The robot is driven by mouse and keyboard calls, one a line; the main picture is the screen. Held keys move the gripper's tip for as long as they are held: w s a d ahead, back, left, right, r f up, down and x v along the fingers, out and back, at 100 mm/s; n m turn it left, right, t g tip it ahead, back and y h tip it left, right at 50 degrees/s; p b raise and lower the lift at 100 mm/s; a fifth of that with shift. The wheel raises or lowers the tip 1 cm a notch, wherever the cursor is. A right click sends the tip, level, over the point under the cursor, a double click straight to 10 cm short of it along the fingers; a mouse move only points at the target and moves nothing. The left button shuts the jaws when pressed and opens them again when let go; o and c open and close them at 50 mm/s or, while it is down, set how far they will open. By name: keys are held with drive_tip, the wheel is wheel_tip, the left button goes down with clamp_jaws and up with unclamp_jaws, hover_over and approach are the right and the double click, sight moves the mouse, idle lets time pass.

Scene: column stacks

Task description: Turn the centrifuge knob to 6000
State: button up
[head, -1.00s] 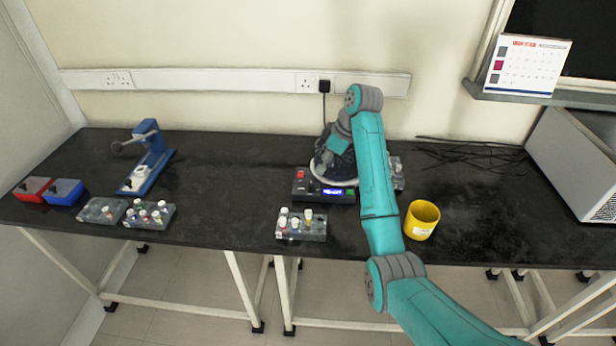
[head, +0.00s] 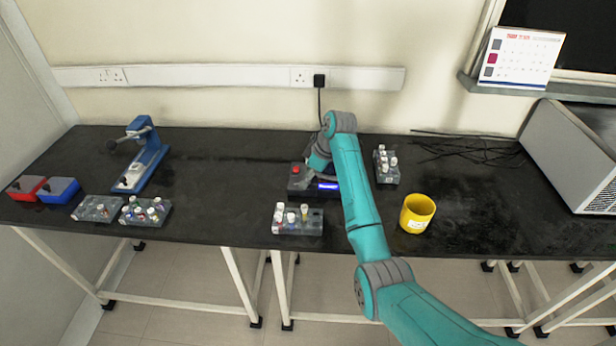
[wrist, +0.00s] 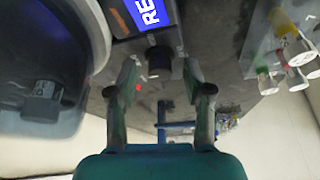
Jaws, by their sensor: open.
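The centrifuge stands near the back of the bench. In the head view its red button (head: 296,170) and lit blue display (head: 327,186) show, and my arm hides much of the rest. The black knob (wrist: 158,60) sits just below the display. My gripper (wrist: 159,76) is open, with one finger on each side of the knob and a gap on both sides. The centrifuge's rounded body (wrist: 35,70) fills the left. The knob's setting cannot be read.
One tube rack (head: 297,222) stands in front of the centrifuge, another (head: 386,167) to its right. A yellow cup (head: 417,213) is right of my arm. A blue device (head: 144,160), more racks (head: 146,212) and red and blue boxes (head: 58,189) are at the left.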

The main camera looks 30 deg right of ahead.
clamp_jaws()
drive_tip(key=shift+m, duration=0.3)
drive_tip(key=m+t+h, duration=0.1)
drive_tip(key=m, duration=0.2)
drive_tip(key=shift+a+m, duration=0.1)
drive_tip(key=shift+m, duration=0.3)
drive_tip(key=m+h, duration=0.2)
drive_tip(key=m, duration=0.2)
drive_tip(key=shift+a+m, duration=0.1)
drive_tip(key=shift+m, duration=0.2)
drive_tip(key=m+h, duration=0.1)
drive_tip(key=m, duration=0.3)
drive_tip(key=shift+h, duration=0.4)
drive_tip(key=shift+m+g+h, duration=0.35)
drive_tip(key=shift+m, duration=0.9)
drive_tip(key=shift+m+g+h, duration=0.35)
drive_tip(key=shift+m, duration=0.9)
drive_tip(key=shift+a, duration=0.1)
